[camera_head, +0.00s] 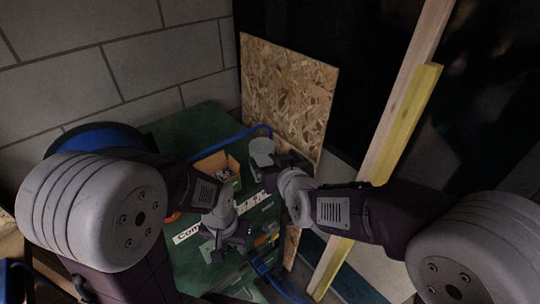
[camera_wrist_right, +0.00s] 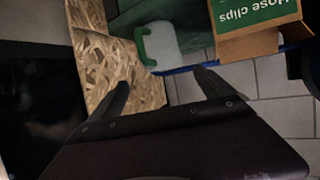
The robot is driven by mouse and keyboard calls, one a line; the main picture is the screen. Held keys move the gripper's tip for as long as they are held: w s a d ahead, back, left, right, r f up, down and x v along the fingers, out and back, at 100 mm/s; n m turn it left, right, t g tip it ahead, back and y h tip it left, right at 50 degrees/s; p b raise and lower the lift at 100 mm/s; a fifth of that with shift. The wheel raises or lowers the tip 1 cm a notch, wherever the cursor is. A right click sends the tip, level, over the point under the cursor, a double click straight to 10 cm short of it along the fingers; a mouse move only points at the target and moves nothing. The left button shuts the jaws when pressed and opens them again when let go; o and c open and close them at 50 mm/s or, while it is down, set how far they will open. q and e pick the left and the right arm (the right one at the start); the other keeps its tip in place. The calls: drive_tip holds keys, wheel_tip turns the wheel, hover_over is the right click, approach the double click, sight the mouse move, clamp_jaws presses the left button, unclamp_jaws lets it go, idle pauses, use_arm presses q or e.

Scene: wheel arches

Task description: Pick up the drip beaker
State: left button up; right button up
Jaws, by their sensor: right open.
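The drip beaker (camera_head: 262,152) is a pale grey cup standing near the back of the green work surface, in front of the chipboard panel. In the right wrist view the beaker (camera_wrist_right: 166,46) shows a pale body with a green handle on its left side. My right gripper (camera_head: 268,174) is beside the beaker on its near side; in its wrist view the two fingers (camera_wrist_right: 163,84) are spread, with nothing between them and the beaker beyond their tips. My left gripper (camera_head: 229,252) is low over the near part of the green surface, and its jaw gap is unclear.
An open cardboard box (camera_head: 217,167) stands left of the beaker; its "Hose clips" label (camera_wrist_right: 262,18) shows in the wrist view. A chipboard panel (camera_head: 290,90) rises behind. A blue hose (camera_head: 222,145) runs behind the box. Timber posts (camera_head: 400,125) stand at right.

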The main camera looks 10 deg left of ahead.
sight(268, 154)
drive_tip(key=x, duration=0.4)
drive_tip(key=shift+a+f, duration=0.1)
drive_tip(key=shift+w+a+f+p, duration=0.2)
drive_tip(key=shift+w+a+p, duration=0.1)
drive_tip(key=shift+a+p, duration=0.05)
drive_tip(key=x, duration=0.4)
drive_tip(key=shift+w+a+f+p, duration=0.2)
drive_tip(key=shift+a+f+p, duration=0.1)
drive_tip(key=shift+p, duration=0.1)
drive_tip(key=shift+s+d, duration=0.1)
drive_tip(key=shift+s+r, duration=0.1)
drive_tip(key=c, duration=1.5)
